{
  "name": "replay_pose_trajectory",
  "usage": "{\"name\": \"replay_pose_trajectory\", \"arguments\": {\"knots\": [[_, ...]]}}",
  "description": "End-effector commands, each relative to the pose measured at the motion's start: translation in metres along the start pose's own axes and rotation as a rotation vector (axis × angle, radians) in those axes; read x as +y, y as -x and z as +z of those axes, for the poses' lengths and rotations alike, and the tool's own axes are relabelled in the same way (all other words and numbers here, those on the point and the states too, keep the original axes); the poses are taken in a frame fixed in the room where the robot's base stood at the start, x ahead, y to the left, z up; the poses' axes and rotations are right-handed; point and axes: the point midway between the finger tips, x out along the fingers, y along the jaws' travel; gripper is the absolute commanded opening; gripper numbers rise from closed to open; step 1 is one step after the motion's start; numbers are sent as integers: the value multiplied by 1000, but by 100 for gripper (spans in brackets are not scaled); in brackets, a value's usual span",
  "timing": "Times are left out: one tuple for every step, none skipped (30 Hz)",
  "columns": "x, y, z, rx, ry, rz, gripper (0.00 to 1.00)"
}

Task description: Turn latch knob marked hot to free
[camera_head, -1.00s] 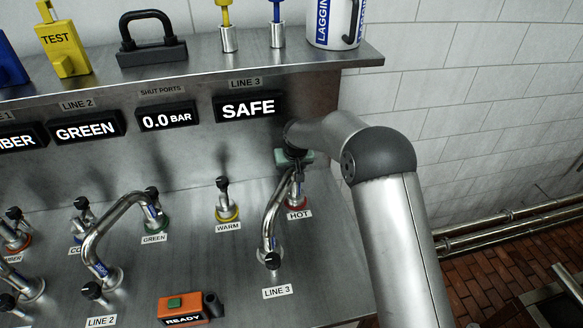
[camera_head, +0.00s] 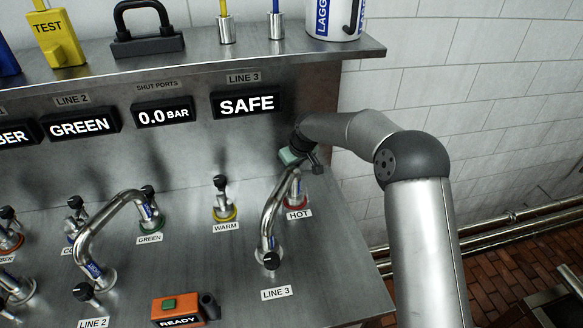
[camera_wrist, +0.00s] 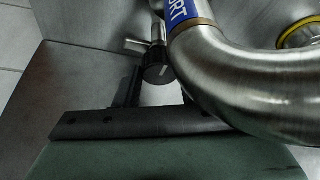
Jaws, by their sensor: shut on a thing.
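The HOT port stands at the right end of the bench, with a red ring (camera_head: 297,202) and a HOT label (camera_head: 298,214). A bent steel pipe (camera_head: 270,215) runs from it to the LINE 3 fitting. In the wrist view, the black latch knob (camera_wrist: 158,68) with a pale pointer line sits beside the pipe (camera_wrist: 230,85), between my fingers. My gripper (camera_head: 303,164), with a pale green body, is tilted over the HOT port and shut on the knob. The head view hides the knob behind my gripper. I cannot read any free mark.
The WARM port (camera_head: 224,212) stands open to the left. A second bent pipe (camera_head: 110,220) links LINE 2 and GREEN. The SAFE display (camera_head: 246,103) and a shelf edge (camera_head: 330,58) are above. An orange READY box (camera_head: 180,309) sits at the front.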

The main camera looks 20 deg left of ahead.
Motion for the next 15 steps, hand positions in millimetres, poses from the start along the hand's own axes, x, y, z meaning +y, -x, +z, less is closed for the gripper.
{"name": "replay_pose_trajectory", "arguments": {"knots": [[0, 0, 0, -1, 0, 0, 13], [0, 0, 0, -1, 0, 1, 13], [0, 0, 0, -1, 0, 1, 42], [0, 0, 0, -1, 0, 1, 50], [0, 0, 0, -1, -1, 1, 58], [0, 0, 0, -1, -1, 1, 58], [0, 0, 0, -1, -1, 1, 58], [0, 0, 0, -1, -1, 1, 58], [0, 0, 0, -1, -1, 1, 58], [0, 0, 0, -1, -1, 1, 58], [0, 0, 0, -1, -2, 1, 58], [0, 0, 0, -1, -2, 1, 58], [0, 0, 0, 0, -2, 1, 58], [0, 1, 0, 0, -2, 1, 58], [0, 3, 0, 0, -2, 1, 58]]}}
